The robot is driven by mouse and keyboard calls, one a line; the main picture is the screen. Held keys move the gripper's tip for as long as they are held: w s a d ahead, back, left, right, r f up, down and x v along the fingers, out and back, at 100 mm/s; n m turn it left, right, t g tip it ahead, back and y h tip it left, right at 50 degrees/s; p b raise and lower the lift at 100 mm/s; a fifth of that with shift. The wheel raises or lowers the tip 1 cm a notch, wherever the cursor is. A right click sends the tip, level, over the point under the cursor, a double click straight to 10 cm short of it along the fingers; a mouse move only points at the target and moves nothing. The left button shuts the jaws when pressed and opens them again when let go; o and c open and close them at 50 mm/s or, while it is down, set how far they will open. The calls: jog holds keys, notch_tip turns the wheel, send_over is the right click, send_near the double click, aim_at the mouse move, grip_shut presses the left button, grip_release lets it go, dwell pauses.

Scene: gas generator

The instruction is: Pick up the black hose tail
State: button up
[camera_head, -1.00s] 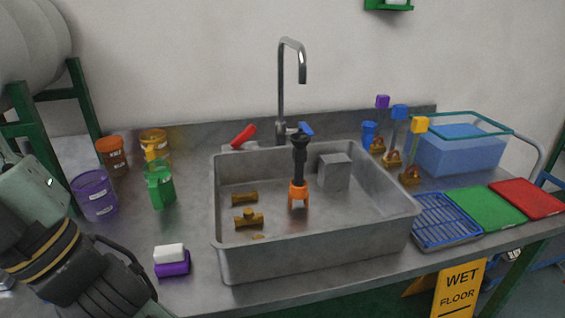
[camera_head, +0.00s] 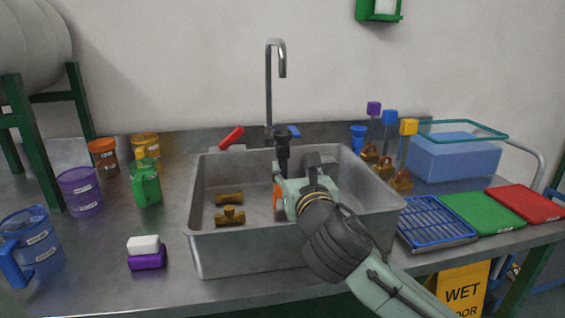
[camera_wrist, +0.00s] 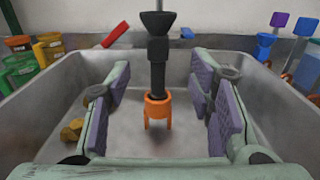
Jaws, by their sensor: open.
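The black hose tail (camera_wrist: 157,55) stands upright in an orange three-legged holder (camera_wrist: 157,108) inside the metal sink. In the head view the black top of the hose tail (camera_head: 282,148) shows just beyond my gripper, which hides much of the rest. In the wrist view my gripper (camera_wrist: 155,92) is open, with its purple-padded fingers spread to the left and right of the hose tail. The hose tail appears between the fingers and farther ahead; I see no contact. The orange holder shows only as a strip in the head view (camera_head: 278,200).
The sink (camera_head: 245,262) has raised walls around my gripper. Brass fittings (camera_head: 230,215) lie on its floor at left. A faucet (camera_head: 269,95) rises behind. Coloured jugs stand left of the sink; flasks, a blue rack (camera_head: 434,220) and coloured boards are at right.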

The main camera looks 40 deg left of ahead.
aim_at(284, 153)
jog(key=p+x, duration=0.2)
jog(key=x, duration=0.8)
jog(key=shift+a+f+p, duration=0.1)
jog(key=shift+p, duration=0.25)
jog(key=shift+c, duration=0.5)
jog(key=shift+s, duration=0.1)
grip_shut()
